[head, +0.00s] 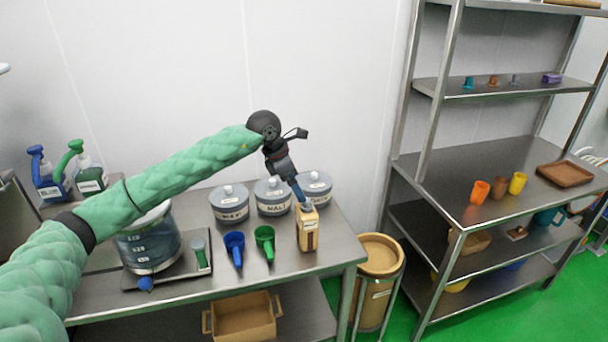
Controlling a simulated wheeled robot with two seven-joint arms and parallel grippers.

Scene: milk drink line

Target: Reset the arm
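My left arm, in a green padded sleeve, reaches from the left across the table in the head view. Its dark gripper (301,198) points down at the top of a tan carton (308,235) with a brown label. The carton stands upright near the table's right end. The fingertips overlap the carton's top in this view; I cannot tell whether they grip it or only touch it. My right gripper is not in view.
Several lidded grey canisters (273,197) stand behind the carton. Blue (235,247) and green (264,241) scoops lie left of it. A glass vessel (148,243) stands farther left. A bin (377,290) and steel shelving (440,190) are on the right.

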